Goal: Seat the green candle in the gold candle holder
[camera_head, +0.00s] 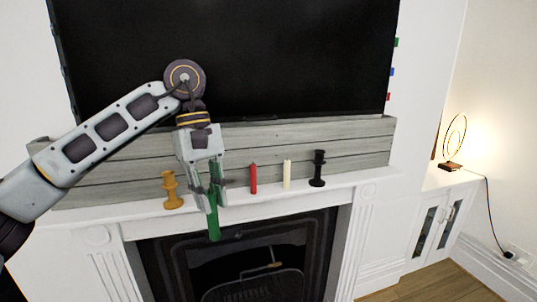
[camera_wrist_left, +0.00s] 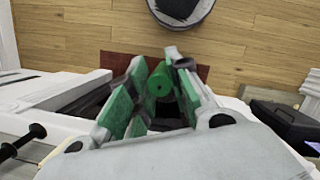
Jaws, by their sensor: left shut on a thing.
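A green candle (camera_head: 213,222) is held upright in my left gripper (camera_head: 214,203), in front of the mantel edge. It hangs below the fingertips over the fireplace opening. In the left wrist view the green candle (camera_wrist_left: 160,82) shows end-on between the green-padded fingers of my left gripper (camera_wrist_left: 158,92). The gold candle holder (camera_head: 171,190) stands upright on the mantel, to the left of the gripper and apart from the candle. No candle shows in it. My right gripper is in neither view.
On the white mantel (camera_head: 330,185), a red candle (camera_head: 253,178), a cream candle (camera_head: 287,174) and a black candle holder (camera_head: 318,168) stand right of the gripper. A grey plank panel (camera_head: 290,142) and a black screen (camera_head: 300,60) rise behind. A lit lamp (camera_head: 452,145) stands far right.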

